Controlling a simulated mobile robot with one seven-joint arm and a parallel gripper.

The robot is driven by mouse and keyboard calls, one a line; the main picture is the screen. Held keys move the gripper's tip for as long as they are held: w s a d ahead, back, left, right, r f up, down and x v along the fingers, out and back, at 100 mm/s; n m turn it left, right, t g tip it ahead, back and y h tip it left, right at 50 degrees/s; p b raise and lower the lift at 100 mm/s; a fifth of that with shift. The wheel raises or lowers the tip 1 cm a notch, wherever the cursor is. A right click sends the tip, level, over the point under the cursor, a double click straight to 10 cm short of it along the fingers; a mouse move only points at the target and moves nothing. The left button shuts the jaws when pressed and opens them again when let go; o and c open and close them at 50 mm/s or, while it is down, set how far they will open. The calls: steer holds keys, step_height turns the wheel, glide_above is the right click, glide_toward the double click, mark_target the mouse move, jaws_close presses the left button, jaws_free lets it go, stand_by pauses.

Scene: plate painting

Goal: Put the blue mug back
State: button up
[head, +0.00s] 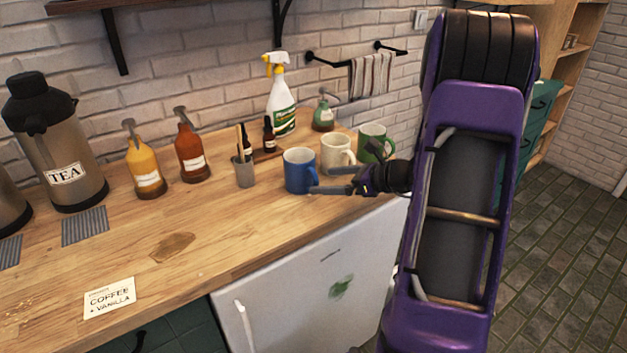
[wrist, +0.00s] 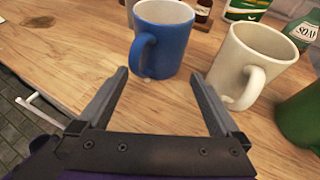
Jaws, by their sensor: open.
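The blue mug (head: 298,170) stands upright on the wooden counter, first in a row of three mugs. In the wrist view the blue mug (wrist: 160,42) is just beyond the fingertips, with its handle facing the camera and to the left. My gripper (head: 314,180) is open and empty, low over the counter beside the blue mug. In the wrist view my gripper (wrist: 160,78) has its two fingers spread apart, pointing at the mug. Nothing is between the fingers but bare counter.
A cream mug (head: 336,152) and a green mug (head: 373,142) stand right of the blue one. A grey cup with sticks (head: 244,172) is at its left. A spray bottle (head: 281,105) and syrup bottles stand behind. The front left counter is mostly clear, with a brown stain (head: 172,247) and a card (head: 109,298).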

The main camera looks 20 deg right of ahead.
steer(key=v, duration=0.5)
steer(key=shift+s+d+r, duration=0.1)
steer(key=shift+s+d, duration=0.05)
steer(key=shift+s, duration=0.1)
